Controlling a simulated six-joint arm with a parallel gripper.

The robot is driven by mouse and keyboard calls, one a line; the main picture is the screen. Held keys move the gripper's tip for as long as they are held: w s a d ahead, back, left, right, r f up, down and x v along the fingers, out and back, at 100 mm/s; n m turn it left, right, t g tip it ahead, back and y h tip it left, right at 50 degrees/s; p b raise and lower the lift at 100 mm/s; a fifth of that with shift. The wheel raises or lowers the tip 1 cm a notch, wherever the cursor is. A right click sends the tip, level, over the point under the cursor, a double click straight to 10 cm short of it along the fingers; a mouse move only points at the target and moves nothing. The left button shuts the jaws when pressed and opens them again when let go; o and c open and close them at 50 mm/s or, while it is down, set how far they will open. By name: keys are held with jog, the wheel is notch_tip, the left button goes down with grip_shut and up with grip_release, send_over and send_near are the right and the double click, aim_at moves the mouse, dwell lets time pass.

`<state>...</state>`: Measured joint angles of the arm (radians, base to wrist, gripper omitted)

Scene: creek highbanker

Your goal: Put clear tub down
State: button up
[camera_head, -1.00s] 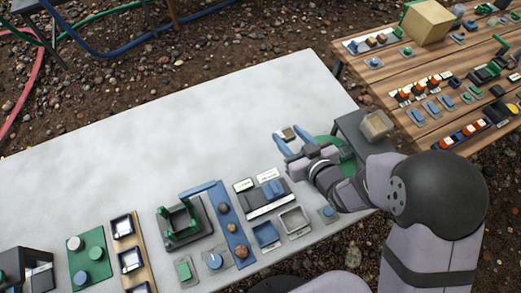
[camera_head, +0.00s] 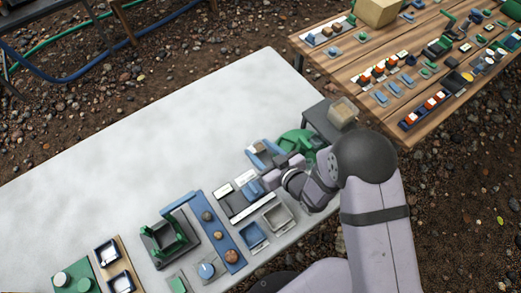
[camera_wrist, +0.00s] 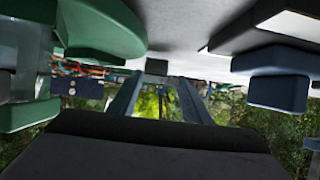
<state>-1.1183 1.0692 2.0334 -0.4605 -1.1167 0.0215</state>
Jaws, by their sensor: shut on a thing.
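My gripper (camera_head: 263,154) is low over the right end of the grey table, beside a green rounded piece (camera_head: 295,143). Its two blue fingers are shut on a small pale thing with brown in it (camera_head: 260,147), which seems to be the clear tub. The fingers cover part of it, and I cannot tell whether it touches the table. In the wrist view the fingers reach forward with a small dark patch (camera_wrist: 157,67) between their tips; its clear walls cannot be made out there.
A see-through box (camera_head: 343,112) stands on a dark block (camera_head: 322,122) to the right. A black block with white labels (camera_head: 240,200) and two small trays (camera_head: 253,235) lie in front. The table's back left (camera_head: 130,160) is bare. A wooden table (camera_head: 365,65) stands beyond.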

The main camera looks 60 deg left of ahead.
jog(key=shift+f, duration=0.35)
jog(key=shift+f, duration=0.15)
jog(key=o, duration=1.3)
jog(key=shift+c, duration=0.2)
jog(key=shift+r, duration=0.25)
jog(key=shift+d, duration=0.3)
jog(key=b+v, duration=0.2)
jog(key=v, duration=0.9)
jog(key=shift+d+r, duration=0.1)
jog(key=shift+d, duration=0.15)
